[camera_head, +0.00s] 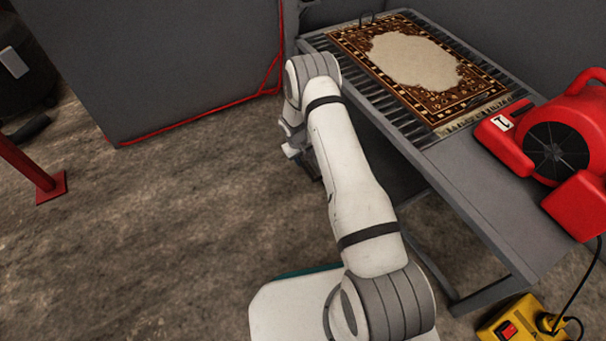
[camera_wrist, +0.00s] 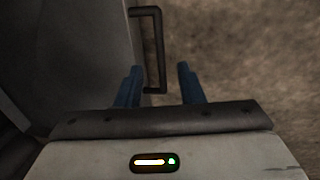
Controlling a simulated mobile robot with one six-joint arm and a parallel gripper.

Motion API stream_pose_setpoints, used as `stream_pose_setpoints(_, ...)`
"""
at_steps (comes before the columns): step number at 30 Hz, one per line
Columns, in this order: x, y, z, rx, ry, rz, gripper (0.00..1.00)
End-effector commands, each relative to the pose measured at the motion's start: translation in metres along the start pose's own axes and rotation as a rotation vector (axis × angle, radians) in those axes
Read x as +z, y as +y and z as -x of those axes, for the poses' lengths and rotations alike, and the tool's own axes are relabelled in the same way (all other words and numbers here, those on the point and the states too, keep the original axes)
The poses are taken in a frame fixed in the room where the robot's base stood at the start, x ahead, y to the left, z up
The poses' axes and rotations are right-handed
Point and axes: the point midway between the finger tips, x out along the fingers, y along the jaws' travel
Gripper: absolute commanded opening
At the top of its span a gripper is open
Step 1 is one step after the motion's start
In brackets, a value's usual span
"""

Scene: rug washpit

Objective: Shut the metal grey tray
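In the wrist view, a smooth grey metal face (camera_wrist: 75,45), seemingly the front of the grey tray, fills the left side. A dark U-shaped handle (camera_wrist: 162,45) sticks out from it to the right. My gripper (camera_wrist: 158,78) has its two blue fingers spread apart, one on each side of the handle's long bar in the picture. I see no clear contact between fingers and bar. In the head view my arm covers the tray front, and only part of my gripper's body (camera_head: 293,150) shows beside the grey table. How far the tray stands out cannot be told.
A slatted grey table (camera_head: 465,195) bears a patterned rug (camera_head: 375,60) and a red blower (camera_head: 560,140). A yellow box (camera_head: 512,318) with a cable lies at lower right. A grey wall panel (camera_head: 190,60) stands behind.

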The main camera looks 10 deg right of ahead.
Motion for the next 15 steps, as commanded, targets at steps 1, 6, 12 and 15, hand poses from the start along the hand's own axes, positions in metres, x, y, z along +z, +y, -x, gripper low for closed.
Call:
stream_pose_setpoints(1, 0.000, -0.001, -0.006, 0.000, 0.000, 0.001, 0.34)
stream_pose_setpoints(6, 0.001, -0.001, -0.023, 0.000, -0.002, 0.001, 0.34)
stream_pose_setpoints(12, 0.001, -0.002, -0.057, -0.001, -0.002, 0.002, 0.34)
stream_pose_setpoints(15, 0.000, -0.002, -0.071, -0.001, -0.001, 0.002, 0.34)
